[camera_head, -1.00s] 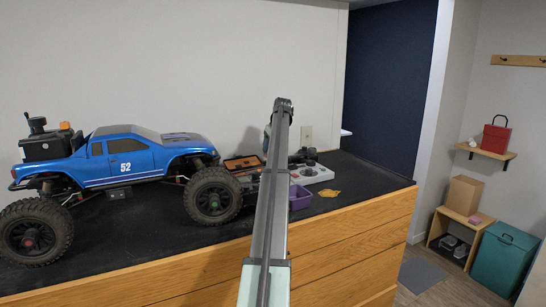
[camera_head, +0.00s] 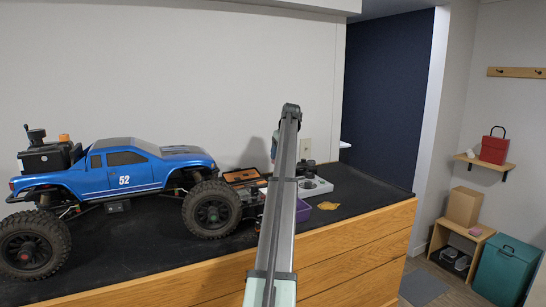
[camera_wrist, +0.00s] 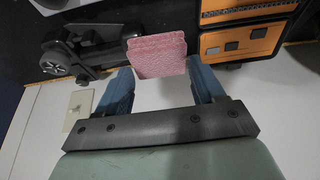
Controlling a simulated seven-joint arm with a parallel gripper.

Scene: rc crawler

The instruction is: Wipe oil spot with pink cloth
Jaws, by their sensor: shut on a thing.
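The pink cloth (camera_wrist: 158,56) is a folded, textured block in the wrist view. It sits between the blue fingers of my gripper (camera_wrist: 160,70), which is shut on it. An amber, irregular patch (camera_head: 327,206), which looks like the oil spot, lies on the black counter mat near the right front. The gripper is behind and left of it in the picture.
A blue truck (camera_head: 125,172) fills the left of the counter (camera_head: 130,245). The mat right of the amber patch is clear.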

